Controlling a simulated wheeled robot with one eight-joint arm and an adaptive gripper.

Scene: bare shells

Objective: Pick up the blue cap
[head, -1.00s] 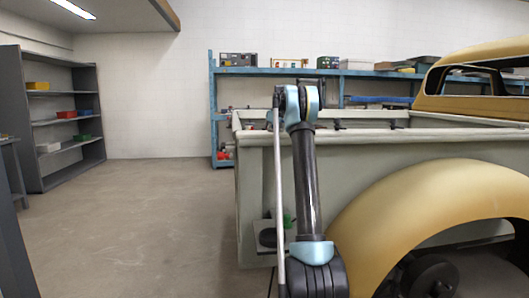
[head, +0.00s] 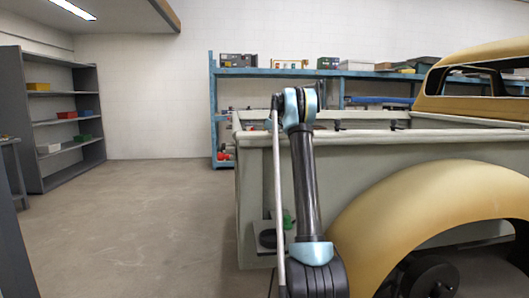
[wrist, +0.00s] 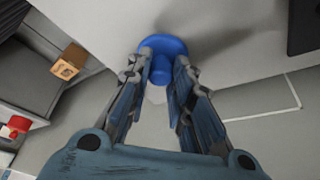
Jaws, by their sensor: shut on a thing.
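The blue cap (wrist: 163,43) shows at the upper middle of the wrist view, with a wide round rim and a narrower blue part pointing toward my gripper. My gripper (wrist: 161,70) is shut on the cap, with one finger on each side of the narrower part. A pale surface lies behind the cap, with a shadow to its right. I cannot tell whether the cap touches that surface. In the head view I make out neither the cap nor my gripper's fingers.
In the wrist view a small cardboard box (wrist: 70,62) and a red-and-white item (wrist: 14,127) lie at the left. In the head view the pickup truck (head: 420,205) fills the right, a blue rack (head: 214,110) stands behind, and the floor (head: 150,215) at left is clear.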

